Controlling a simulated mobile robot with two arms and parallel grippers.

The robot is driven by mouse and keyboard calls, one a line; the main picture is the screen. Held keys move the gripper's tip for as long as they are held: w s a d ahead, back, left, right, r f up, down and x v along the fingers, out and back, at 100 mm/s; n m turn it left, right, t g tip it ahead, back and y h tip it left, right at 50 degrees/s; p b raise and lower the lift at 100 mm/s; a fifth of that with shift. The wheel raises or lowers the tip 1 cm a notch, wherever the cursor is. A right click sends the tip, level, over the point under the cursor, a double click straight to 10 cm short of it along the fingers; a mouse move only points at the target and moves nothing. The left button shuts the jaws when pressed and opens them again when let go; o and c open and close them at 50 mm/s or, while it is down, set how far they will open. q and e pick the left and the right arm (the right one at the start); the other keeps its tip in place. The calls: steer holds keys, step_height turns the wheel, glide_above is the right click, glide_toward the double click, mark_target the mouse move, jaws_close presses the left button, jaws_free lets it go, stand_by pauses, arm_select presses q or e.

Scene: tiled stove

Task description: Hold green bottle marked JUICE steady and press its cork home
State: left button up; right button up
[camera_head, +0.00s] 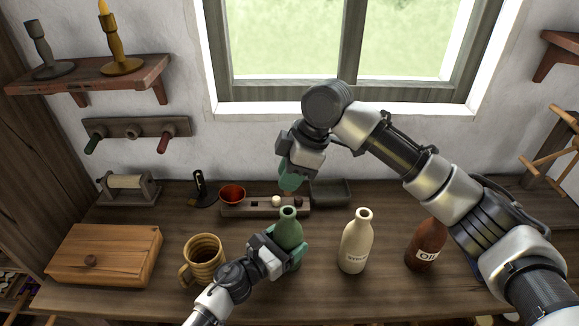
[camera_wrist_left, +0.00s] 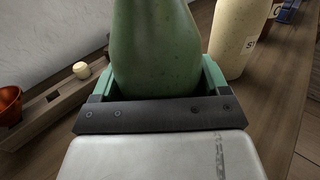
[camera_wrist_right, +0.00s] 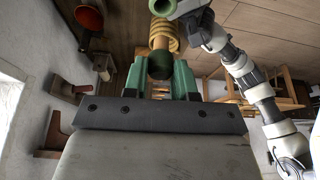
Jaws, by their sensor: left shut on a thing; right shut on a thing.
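The green bottle (camera_head: 289,226) stands upright on the bench, its mouth open; its label is hidden from view. My left gripper (camera_head: 283,252) is shut around its body, and the left wrist view shows the bottle (camera_wrist_left: 155,45) between the green finger pads. My right gripper (camera_head: 291,180) is above and behind the bottle mouth, pointing down. In the right wrist view it is shut on a dark round cork (camera_wrist_right: 160,66). The cork is apart from the bottle mouth (camera_wrist_right: 163,7), which shows near the top edge of that view.
A ribbed mug (camera_head: 203,258) stands left. A cream bottle (camera_head: 356,241) and a brown OIL bottle (camera_head: 424,246) stand right.

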mark_target(283, 211)
steer(key=shift+f, duration=2)
steer(key=shift+f, duration=1.6)
steer(key=o, duration=1)
steer(key=shift+c, duration=0.2)
steer(key=v, duration=1.2)
